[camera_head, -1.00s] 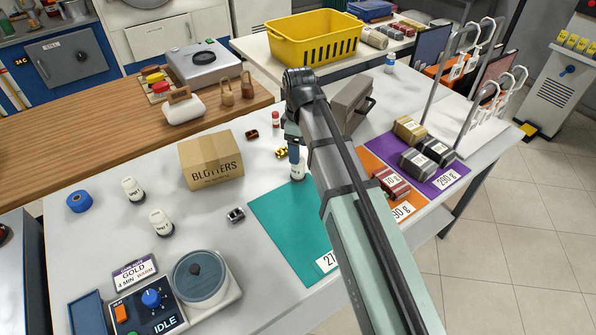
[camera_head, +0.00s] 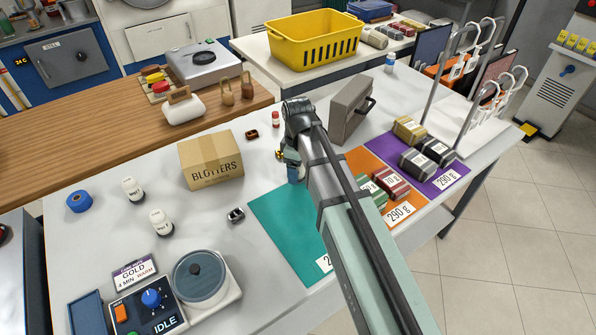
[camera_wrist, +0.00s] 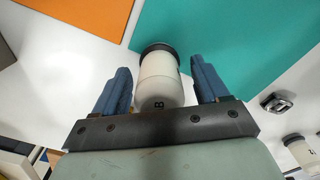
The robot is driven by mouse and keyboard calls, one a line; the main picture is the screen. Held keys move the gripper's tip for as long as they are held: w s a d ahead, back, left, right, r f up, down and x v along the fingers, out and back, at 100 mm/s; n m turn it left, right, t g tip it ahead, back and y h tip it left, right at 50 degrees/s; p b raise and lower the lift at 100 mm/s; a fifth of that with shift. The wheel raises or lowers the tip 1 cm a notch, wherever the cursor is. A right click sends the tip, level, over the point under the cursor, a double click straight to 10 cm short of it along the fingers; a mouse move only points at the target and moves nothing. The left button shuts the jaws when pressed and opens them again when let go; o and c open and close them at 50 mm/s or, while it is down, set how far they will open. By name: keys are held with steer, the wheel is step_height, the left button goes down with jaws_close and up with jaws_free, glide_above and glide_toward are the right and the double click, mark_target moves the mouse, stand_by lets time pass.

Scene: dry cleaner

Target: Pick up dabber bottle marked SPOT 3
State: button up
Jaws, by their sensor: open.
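A white dabber bottle with a dark end (camera_wrist: 160,80) stands between my fingers in the wrist view, at the edge of the teal mat. One dark character shows on it, perhaps a 3 or B; the rest of its label is hidden. My gripper (camera_wrist: 160,70) is open, with a blue finger on each side of the bottle and visible gaps. In the head view my gripper (camera_head: 292,172) is low over the teal mat's far corner and hides this bottle. Two similar white bottles stand at the left, one farther back (camera_head: 133,189) and one nearer (camera_head: 161,223); their labels are unreadable.
The teal mat (camera_head: 285,230) lies in front of my gripper. A BLOTTERS box (camera_head: 211,160) stands to its left, a grey case (camera_head: 348,112) to its right. A small red-capped bottle (camera_head: 276,120) is behind. A small metal item (camera_head: 236,214) lies left of the mat.

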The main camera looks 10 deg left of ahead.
steer(key=shift+c, duration=0.4)
steer(key=c, duration=1.1)
steer(key=shift+r, duration=0.1)
steer(key=shift+c, duration=0.2)
